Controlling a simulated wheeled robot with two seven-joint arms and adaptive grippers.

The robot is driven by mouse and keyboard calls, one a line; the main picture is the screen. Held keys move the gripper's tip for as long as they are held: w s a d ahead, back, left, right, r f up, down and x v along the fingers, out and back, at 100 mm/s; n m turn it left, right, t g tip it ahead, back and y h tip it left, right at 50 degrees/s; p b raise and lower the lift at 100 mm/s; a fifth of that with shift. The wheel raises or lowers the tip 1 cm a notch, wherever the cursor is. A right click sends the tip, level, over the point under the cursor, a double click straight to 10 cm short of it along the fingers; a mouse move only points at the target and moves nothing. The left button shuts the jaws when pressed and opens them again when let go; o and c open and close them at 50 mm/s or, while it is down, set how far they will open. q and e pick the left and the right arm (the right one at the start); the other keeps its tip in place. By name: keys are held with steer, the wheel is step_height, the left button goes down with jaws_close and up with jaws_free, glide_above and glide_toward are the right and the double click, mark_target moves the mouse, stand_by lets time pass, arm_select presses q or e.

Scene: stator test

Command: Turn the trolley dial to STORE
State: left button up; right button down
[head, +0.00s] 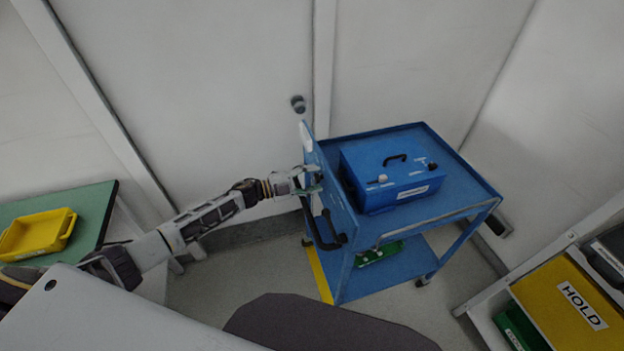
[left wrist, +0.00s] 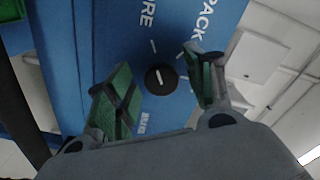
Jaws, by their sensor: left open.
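The blue trolley (head: 345,205) stands by the wall, with an upright panel on its left side. The dial (left wrist: 161,79) is a black round knob with a short white pointer line, on the blue panel (left wrist: 95,35) in the left wrist view. Part of a word ending in "RE" and the word "PACK" show above it, with white tick marks. I cannot tell which mark the pointer meets. My left gripper (head: 315,181) is at the panel. Its green-padded fingers (left wrist: 161,82) are open, one on each side of the dial, apart from it. In the head view the gripper hides the dial.
A blue case (head: 385,198) with a black handle sits on the trolley's top. A black trolley handle (head: 325,230) is just below my gripper. A yellow tray (head: 38,236) stands on the green table (head: 92,210) at left. A yellow HOLD surface (head: 560,290) is at right.

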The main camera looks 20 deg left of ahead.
arm_select(q)
steer(key=shift+s+a, duration=0.1)
steer(key=v, duration=1.1)
steer(key=shift+s+a, duration=0.2)
steer(key=shift+a, duration=0.05)
stand_by(0.7)
